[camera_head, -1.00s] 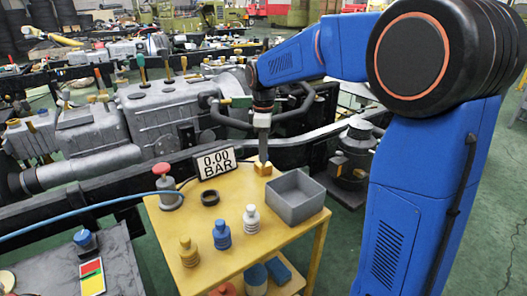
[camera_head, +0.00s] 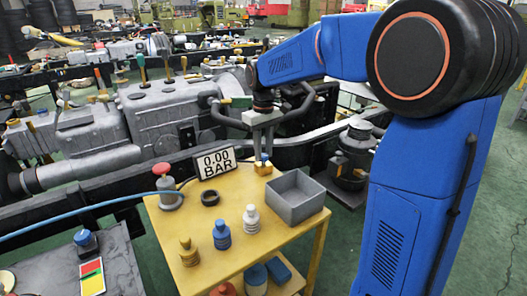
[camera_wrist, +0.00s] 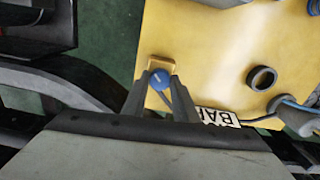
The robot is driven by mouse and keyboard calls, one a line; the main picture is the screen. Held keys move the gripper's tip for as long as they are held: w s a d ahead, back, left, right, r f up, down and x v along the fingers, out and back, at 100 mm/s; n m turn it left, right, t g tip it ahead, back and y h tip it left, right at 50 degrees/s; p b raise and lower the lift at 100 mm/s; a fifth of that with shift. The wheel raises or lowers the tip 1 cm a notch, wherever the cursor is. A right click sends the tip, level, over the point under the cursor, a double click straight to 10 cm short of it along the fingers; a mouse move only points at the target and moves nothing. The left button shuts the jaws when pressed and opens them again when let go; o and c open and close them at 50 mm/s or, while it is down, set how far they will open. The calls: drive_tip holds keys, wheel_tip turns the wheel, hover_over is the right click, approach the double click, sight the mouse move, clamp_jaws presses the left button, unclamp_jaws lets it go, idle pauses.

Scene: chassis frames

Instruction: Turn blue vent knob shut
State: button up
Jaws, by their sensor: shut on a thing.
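The blue vent knob (camera_head: 264,158) sits on top of a small brass block (camera_head: 263,170) at the back right of the yellow table. My gripper (camera_head: 264,155) points down over it, with one finger on each side of the knob. In the wrist view, the round blue knob (camera_wrist: 159,77) with a pale line on its top shows between the two fingertips of my gripper (camera_wrist: 160,80). The fingers are closed on the knob. The brass block (camera_wrist: 161,63) shows just beyond it. A display (camera_head: 216,163) on the table reads 0.00 BAR.
A grey open bin (camera_head: 296,198) stands just right of the block. A black ring (camera_head: 210,198), a red-topped knob on a grey base (camera_head: 167,185) and several bottle-like fittings stand on the yellow table (camera_head: 240,262). An engine (camera_head: 160,110) is behind.

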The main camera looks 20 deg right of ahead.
sight(264, 155)
drive_tip(key=m, duration=0.4)
drive_tip(key=shift+m, duration=2.2)
drive_tip(key=o, duration=1.1)
drive_tip(key=shift+c, duration=0.2)
wheel_tip(264, 155, up, 17)
drive_tip(key=shift+r, duration=0.15)
